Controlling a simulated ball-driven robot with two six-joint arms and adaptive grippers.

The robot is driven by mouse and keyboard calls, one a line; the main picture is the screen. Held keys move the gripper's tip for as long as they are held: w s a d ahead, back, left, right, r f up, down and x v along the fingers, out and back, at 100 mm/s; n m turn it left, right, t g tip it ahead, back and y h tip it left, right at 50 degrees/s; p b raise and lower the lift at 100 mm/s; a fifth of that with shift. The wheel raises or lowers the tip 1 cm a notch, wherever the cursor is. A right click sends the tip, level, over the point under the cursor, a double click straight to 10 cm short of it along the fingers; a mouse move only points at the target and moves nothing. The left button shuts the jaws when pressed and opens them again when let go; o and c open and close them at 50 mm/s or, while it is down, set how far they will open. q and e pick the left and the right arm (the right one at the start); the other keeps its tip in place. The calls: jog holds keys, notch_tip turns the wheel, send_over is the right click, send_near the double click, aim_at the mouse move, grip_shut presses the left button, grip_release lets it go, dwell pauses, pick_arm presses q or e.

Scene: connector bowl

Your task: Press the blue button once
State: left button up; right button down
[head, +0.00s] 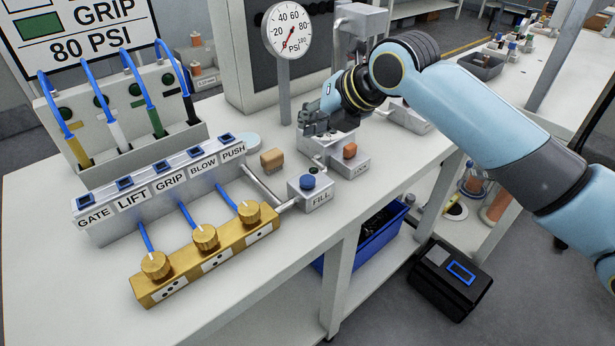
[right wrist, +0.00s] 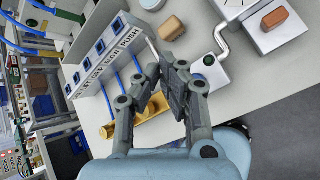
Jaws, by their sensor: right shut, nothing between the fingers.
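The blue button (head: 307,182) is a round cap on top of a small grey box labelled FILL (head: 317,197), near the front edge of the workbench. In the right wrist view a dark round cap (right wrist: 209,60) shows on a grey box, to the right of the fingertips. My right gripper (head: 312,124) is shut and empty, behind and above the FILL box and apart from the button. In the right wrist view its fingers (right wrist: 167,70) are close together. My left gripper is not in view.
A LOCK box (head: 353,165) with an orange cap stands right of the FILL box. A tan block (head: 272,159) lies to the left. A brass bar with knobs (head: 205,255) and a labelled manifold (head: 165,185) are further left. A pressure gauge (head: 287,31) stands behind.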

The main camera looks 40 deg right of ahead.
jog(key=b, duration=0.7)
send_over(311, 177)
notch_tip(311, 177, down, 8)
jog(key=shift+w+f, duration=0.1)
jog(key=shift+f, duration=0.35)
dwell(0.9)
jog(key=shift+f+b, duration=0.35)
jog(key=shift+b, duration=0.05)
jog(key=shift+f+b, duration=0.35)
jog(key=shift+f, duration=0.2)
dwell(0.6)
jog(key=shift+r, duration=0.1)
jog(key=shift+r+p, duration=0.8)
jog(key=shift+r, duration=0.05)
